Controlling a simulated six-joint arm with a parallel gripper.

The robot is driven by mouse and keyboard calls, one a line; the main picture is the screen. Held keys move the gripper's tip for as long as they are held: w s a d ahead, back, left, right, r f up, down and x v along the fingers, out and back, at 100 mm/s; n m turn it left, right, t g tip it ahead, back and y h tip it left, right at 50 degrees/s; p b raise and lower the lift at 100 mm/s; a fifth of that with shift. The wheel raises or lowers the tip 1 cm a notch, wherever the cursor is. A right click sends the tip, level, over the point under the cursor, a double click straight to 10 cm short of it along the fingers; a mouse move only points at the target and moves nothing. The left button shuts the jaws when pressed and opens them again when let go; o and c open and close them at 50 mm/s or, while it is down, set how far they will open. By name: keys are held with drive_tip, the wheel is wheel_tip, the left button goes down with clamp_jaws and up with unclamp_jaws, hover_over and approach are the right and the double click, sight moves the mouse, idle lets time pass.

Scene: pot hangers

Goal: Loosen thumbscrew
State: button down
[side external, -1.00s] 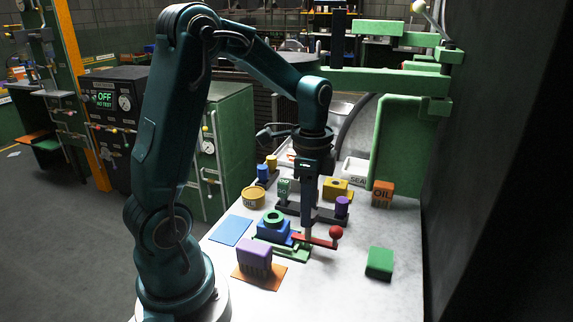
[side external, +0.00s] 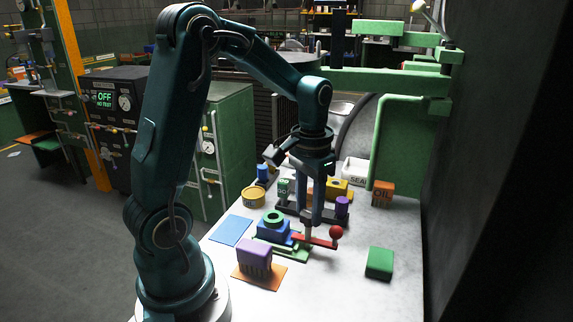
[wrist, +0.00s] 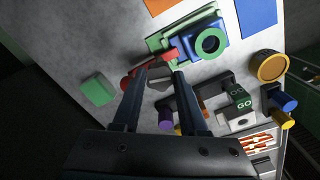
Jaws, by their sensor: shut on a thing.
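My gripper (side external: 309,222) points down at the red lever (side external: 316,241) of the clamp fixture. In the wrist view my gripper (wrist: 160,72) has its fingers on either side of a small grey piece, which I take for the thumbscrew (wrist: 160,74). The red lever ends in a red ball (side external: 336,232). To its left, a blue block (side external: 272,233) with a green ring (side external: 274,217) sits on a green base (side external: 292,254).
A purple block (side external: 254,252) stands on an orange plate at the front. A green block (side external: 380,262) lies to the right. A dark fixture with a purple cylinder (side external: 342,206) stands just behind. A yellow can (side external: 253,196) and blue mat (side external: 230,231) are left. The right front is mostly clear.

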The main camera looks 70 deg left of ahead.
sight(309, 213)
drive_tip(key=shift+n, duration=1.5)
drive_tip(key=shift+c, duration=2.2)
unclamp_jaws()
drive_tip(key=shift+r, duration=2.65)
